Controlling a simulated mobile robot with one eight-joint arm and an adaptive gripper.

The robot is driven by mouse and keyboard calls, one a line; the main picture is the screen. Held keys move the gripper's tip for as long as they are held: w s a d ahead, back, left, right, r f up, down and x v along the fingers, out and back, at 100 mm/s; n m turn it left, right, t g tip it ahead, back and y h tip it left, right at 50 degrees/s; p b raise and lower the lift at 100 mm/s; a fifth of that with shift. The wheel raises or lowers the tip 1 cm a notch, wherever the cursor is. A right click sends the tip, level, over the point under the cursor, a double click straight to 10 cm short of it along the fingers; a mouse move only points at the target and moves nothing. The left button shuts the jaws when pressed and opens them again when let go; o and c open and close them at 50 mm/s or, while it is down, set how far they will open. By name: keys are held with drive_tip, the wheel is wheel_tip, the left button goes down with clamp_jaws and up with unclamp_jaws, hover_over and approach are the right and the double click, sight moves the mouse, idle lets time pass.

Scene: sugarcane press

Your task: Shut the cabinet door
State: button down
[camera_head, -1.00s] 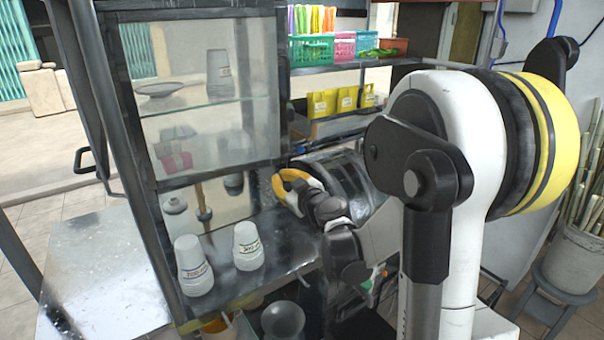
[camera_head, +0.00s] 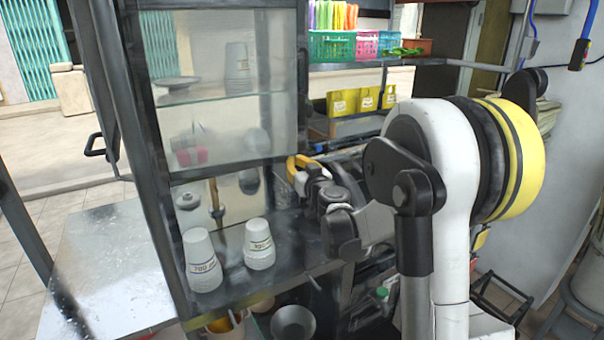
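A cabinet with dark metal framing and glass panes (camera_head: 222,125) stands at the left and middle. A dark-framed panel (camera_head: 108,85) with a black handle (camera_head: 95,147) stands at its left, seen nearly edge-on. It looks like the cabinet door, standing open; its hinge side is not clear. My gripper (camera_head: 296,168), with a yellow part showing, is in front of the cabinet's right side, well away from the handle. My wrist partly hides the fingers, so their opening and any contact are unclear.
Stacks of white cups (camera_head: 201,262) stand on the cabinet's lower shelf. A bare metal counter (camera_head: 105,265) lies at the left. Colored baskets (camera_head: 332,47) and yellow boxes (camera_head: 343,102) stand on shelves behind my gripper. A wall (camera_head: 560,140) is at the right.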

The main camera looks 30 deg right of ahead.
drive_tip(key=shift+w+d, duration=0.1)
drive_tip(key=shift+w, duration=0.65)
drive_tip(key=shift+w, duration=0.1)
drive_tip(key=w+n+y, duration=0.2)
drive_tip(key=w+y, duration=0.1)
drive_tip(key=w, duration=0.3)
drive_tip(key=shift+w+d, duration=0.4)
drive_tip(key=shift+r, duration=0.15)
